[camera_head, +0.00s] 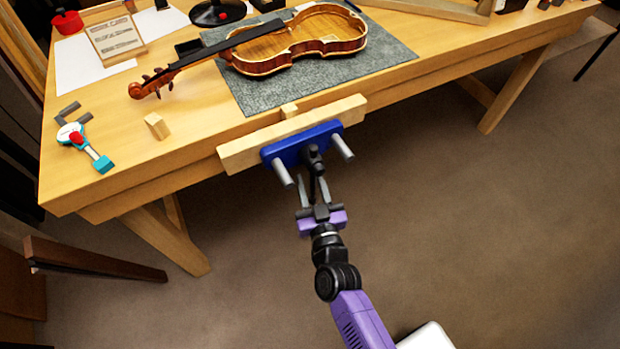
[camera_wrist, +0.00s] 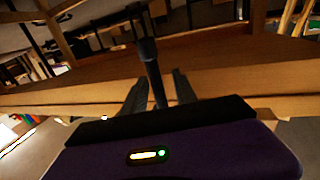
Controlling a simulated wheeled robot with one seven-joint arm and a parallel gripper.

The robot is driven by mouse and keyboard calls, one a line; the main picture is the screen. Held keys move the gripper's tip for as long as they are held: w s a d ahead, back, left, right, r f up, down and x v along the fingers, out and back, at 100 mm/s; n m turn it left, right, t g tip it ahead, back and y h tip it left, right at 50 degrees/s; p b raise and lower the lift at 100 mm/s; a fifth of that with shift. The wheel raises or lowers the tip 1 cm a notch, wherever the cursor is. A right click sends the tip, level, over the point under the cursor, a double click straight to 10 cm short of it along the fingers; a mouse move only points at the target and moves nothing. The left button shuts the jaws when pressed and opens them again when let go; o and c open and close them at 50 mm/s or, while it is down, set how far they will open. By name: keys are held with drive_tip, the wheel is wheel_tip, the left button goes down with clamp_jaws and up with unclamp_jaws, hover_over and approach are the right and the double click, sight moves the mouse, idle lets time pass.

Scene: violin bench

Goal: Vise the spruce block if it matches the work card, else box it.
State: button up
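A small pale wood block (camera_head: 157,125) stands on the bench's left front. Another small pale piece (camera_head: 289,111) shows at the bench edge, just behind the vise's wooden jaw (camera_head: 240,152); I cannot tell whether it is clamped. The vise's blue plate (camera_head: 300,146) has two grey rods and a black handle (camera_head: 315,160). My gripper (camera_head: 313,181) is at the handle. In the wrist view my gripper (camera_wrist: 160,82) has its fingers apart, either side of the black handle (camera_wrist: 154,75), with gaps showing. The work card (camera_head: 115,38) is in a wooden frame at back left; its text is unreadable.
A violin (camera_head: 295,45) lies on a grey mat (camera_head: 390,62). A teal-and-white tool (camera_head: 85,145) lies at the left corner. A small dark box (camera_head: 188,47) and a red cup (camera_head: 67,22) stand farther back. Floor before the bench is clear; a dark wooden bar (camera_head: 90,262) is at left.

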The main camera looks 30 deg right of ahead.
drive_tip(key=shift+w+d, duration=0.15)
drive_tip(key=shift+w, duration=0.35)
clamp_jaws()
idle(1.2)
